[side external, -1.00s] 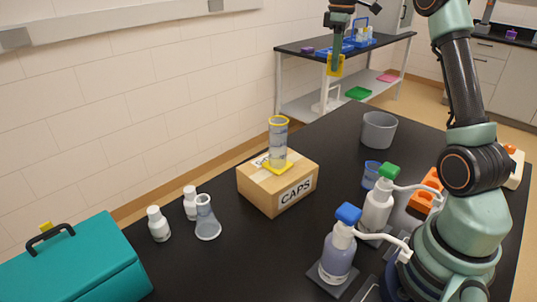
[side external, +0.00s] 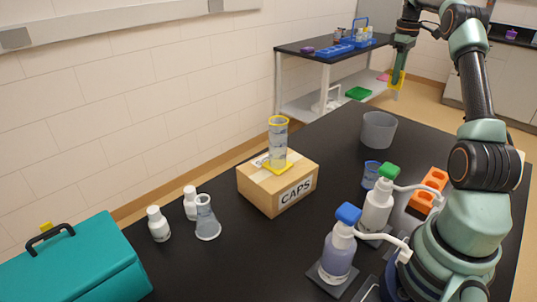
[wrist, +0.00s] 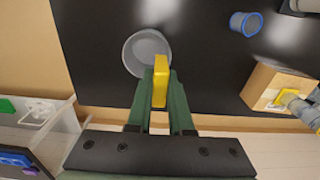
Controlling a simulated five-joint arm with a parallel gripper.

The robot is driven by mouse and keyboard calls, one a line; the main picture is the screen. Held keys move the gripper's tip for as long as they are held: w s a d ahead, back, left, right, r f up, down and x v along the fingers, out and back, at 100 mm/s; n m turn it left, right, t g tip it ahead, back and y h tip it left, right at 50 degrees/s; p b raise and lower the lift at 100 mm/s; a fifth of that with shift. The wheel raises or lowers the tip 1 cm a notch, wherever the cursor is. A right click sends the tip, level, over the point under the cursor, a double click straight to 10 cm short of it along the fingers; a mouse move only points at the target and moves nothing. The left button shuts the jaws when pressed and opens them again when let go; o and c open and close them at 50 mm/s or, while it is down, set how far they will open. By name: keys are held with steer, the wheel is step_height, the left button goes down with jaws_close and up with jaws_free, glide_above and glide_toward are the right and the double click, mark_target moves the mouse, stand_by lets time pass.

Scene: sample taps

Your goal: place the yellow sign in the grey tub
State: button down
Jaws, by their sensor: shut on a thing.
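My gripper (side external: 399,68) is shut on the yellow sign (side external: 397,80) and holds it in the air above the far end of the black table. In the wrist view the sign (wrist: 160,66) shows between the two green fingers. The grey tub (side external: 379,131) stands upright on the table, below and a little left of the sign in the side view. In the wrist view the tub (wrist: 130,52) lies just beyond the fingertips, and the sign overlaps its right edge. The tub looks empty where its inside shows.
A CAPS box (side external: 262,189) bears a clear cylinder (side external: 278,145) with a yellow rim. A blue-rimmed beaker (side external: 371,174), two pump bottles (side external: 338,255) and an orange block (side external: 428,190) stand near my base. A teal case (side external: 80,265) is at front left.

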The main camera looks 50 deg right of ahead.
glide_toward(379, 129)
steer(key=shift+s+d+f, duration=0.25)
steer(key=shift+d+f, duration=0.25)
steer(key=shift+d, duration=0.1)
steer(key=shift+s+d+f, duration=0.2)
steer(key=shift+d+f, duration=0.3)
steer(key=shift+d, duration=0.1)
steer(key=shift+f, duration=0.35)
steer(key=shift+f, duration=0.2)
steer(key=c, duration=0.8)
jaws_free()
